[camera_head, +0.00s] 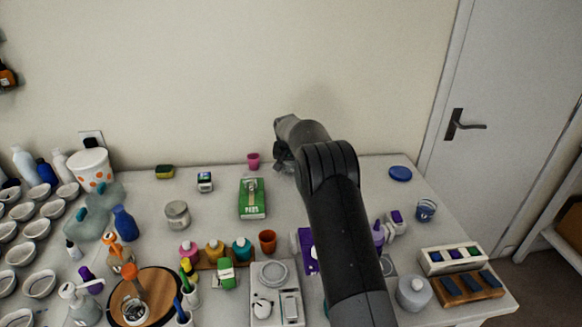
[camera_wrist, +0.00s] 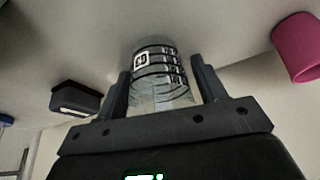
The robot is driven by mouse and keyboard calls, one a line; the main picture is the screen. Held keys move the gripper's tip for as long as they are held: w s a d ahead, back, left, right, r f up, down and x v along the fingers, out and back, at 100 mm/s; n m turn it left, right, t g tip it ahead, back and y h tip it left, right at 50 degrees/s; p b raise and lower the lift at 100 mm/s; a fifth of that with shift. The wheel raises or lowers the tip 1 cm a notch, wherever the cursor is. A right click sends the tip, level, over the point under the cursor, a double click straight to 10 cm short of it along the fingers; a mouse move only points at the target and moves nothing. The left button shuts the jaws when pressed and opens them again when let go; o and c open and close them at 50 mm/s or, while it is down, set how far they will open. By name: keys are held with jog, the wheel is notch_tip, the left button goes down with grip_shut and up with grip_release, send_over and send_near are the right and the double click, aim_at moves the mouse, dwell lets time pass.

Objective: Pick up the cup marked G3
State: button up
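A clear, see-through cup (camera_wrist: 163,85) with dark bands and small printed markings stands between the fingers of my gripper (camera_wrist: 163,82) in the wrist view. It has a square label, too small and turned to read for certain as G3. A finger is on each side, with a narrow gap visible beside the cup, so my gripper looks open around it. In the head view my gripper (camera_head: 284,152) is at the back of the table near the wall, partly hidden by my own arm. The cup cannot be made out clearly there.
A pink cup (camera_head: 253,161) stands close to the left of my gripper; it also shows in the wrist view (camera_wrist: 297,46). A green box (camera_head: 252,206) and a small dark-topped container (camera_head: 205,182) are nearby. Back right is mostly clear, with a blue disc (camera_head: 400,173).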

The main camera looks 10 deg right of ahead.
jog(key=c, duration=0.7)
jog(key=shift+r, duration=0.1)
